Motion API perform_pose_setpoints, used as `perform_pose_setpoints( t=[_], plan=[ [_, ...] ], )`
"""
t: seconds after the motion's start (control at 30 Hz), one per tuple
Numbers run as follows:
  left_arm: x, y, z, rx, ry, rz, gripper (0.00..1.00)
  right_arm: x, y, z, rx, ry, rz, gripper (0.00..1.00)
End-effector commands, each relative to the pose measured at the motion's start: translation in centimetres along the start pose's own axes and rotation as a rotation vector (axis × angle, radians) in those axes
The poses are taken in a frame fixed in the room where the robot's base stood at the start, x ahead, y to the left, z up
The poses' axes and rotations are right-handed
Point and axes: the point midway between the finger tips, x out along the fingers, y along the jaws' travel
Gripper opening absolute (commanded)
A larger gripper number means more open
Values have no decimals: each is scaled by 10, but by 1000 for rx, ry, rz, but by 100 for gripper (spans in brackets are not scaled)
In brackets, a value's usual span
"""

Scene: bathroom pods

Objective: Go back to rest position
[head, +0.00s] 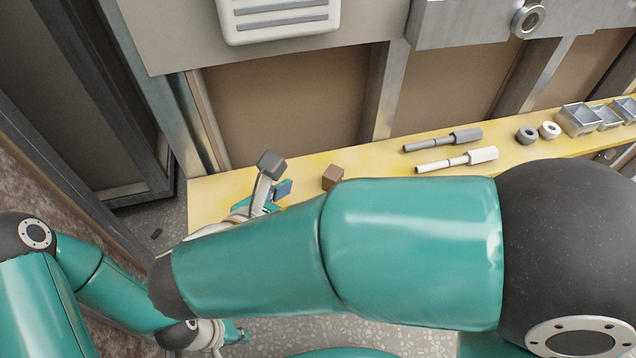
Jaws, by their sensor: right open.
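My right arm crosses the picture from the right and hides much of the front of the yellow bench (380,160). My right gripper (268,186) shows only partly beyond that arm, over the bench's left end, with a pale finger and a dark grey end. It is open; a small blue piece shows beside it, and I cannot tell whether they touch. A brown cube (332,177) stands on the bench right of this gripper, apart from it. My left gripper (232,334) is low at the left, over the speckled floor and away from the bench. Its jaws are too small and hidden to read.
On the bench are a grey tool (443,140), a white tool (457,160), a dark ring (526,134), a white ring (549,130) and several metal bins (580,119). Metal studs and brown panels stand behind it. A dark frame (110,110) rises at left.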

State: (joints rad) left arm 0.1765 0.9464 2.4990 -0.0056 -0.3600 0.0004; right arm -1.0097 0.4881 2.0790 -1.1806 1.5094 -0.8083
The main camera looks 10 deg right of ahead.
Motion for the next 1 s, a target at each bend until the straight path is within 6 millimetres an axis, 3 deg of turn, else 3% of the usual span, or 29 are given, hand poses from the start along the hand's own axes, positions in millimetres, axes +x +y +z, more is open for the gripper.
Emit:
perform_pose_setpoints(
  t=[0.63,1.0],
  plan=[
    [-5,2,0,0,0,0,0,-2,-4,4,9,0,-19,55],
    [-57,20,0,0,0,0,0,-29,-4,52,9,0,-18,55]
  ],
)
